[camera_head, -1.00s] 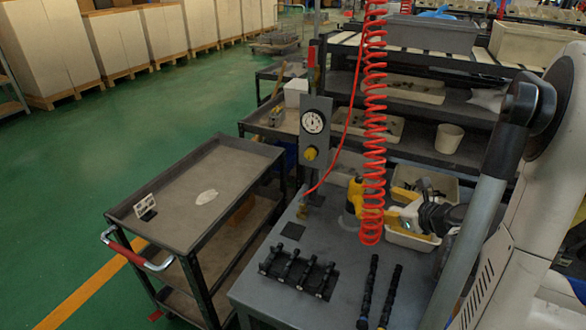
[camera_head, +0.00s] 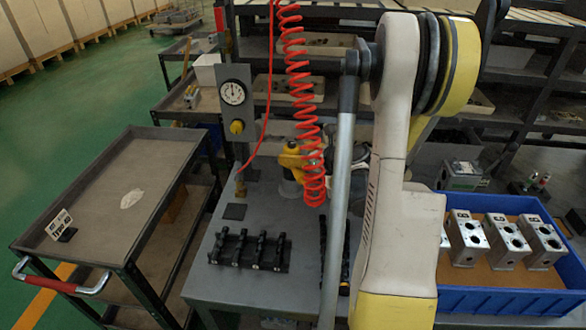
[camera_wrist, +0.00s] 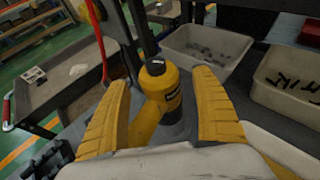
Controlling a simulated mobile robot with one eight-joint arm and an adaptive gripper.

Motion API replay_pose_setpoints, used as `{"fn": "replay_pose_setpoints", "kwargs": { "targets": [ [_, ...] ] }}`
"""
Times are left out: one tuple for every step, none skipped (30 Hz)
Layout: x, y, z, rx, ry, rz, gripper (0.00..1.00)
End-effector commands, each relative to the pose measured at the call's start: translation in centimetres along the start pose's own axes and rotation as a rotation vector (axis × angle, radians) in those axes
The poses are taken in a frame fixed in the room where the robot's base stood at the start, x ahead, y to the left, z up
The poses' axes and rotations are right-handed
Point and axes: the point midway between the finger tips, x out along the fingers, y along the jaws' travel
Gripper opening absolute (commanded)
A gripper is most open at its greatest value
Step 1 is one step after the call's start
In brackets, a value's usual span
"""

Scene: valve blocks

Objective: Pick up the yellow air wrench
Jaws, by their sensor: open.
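The yellow air wrench (camera_head: 291,160) stands on the grey workbench (camera_head: 262,203), beside the red coiled hose. In the wrist view the wrench (camera_wrist: 160,92) has a dark top end facing the camera, and its yellow body slants down to the left. My gripper (camera_wrist: 162,80) is open, with one yellow finger on each side of the wrench. A gap shows between the wrench and the right finger; whether the left finger touches its lower body I cannot tell. In the head view my arm hides most of the gripper.
The red coiled hose (camera_head: 301,100) hangs close by the wrench. A gauge panel (camera_head: 234,95) rises behind the bench. A black rack (camera_head: 249,250) lies at the front. A blue crate (camera_head: 508,298) with metal valve blocks is at right. Bins (camera_wrist: 208,50) stand behind the wrench.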

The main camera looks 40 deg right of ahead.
Motion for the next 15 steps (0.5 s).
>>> {"fn": "replay_pose_setpoints", "kwargs": {
  "targets": [
    [0.93, 0.07, -0.21, -0.002, 0.0, 0.002, 0.76],
    [1.25, 0.06, -0.17, -0.002, 0.0, 0.001, 0.76],
    [1.52, 0.05, -0.11, -0.001, -0.001, 0.001, 0.76],
    [1.6, 0.03, -0.07, 0.0, -0.001, 0.001, 0.76],
    [1.62, 0.02, -0.03, 0.0, -0.001, 0.0, 0.76],
    [1.58, 0.01, 0.01, 0.0, -0.001, 0.0, 0.76],
    [1.55, 0.0, 0.03, 0.0, -0.001, 0.0, 0.76],
    [1.54, 0.01, 0.03, 0.0, -0.001, 0.0, 0.76],
    [1.53, 0.01, 0.04, 0.0, 0.0, 0.0, 0.76],
    [1.52, 0.01, 0.04, 0.0, 0.0, 0.0, 0.71],
    [1.52, 0.01, 0.04, 0.0, -0.001, 0.0, 0.61],
    [1.52, 0.01, 0.04, 0.0, 0.0, 0.0, 0.49],
    [1.51, 0.01, 0.04, 0.0, 0.0, 0.0, 0.4],
    [1.51, 0.02, 0.04, 0.0, 0.0, 0.0, 0.31],
    [1.51, 0.01, 0.04, 0.0, 0.0, 0.0, 0.19]
  ]
}}
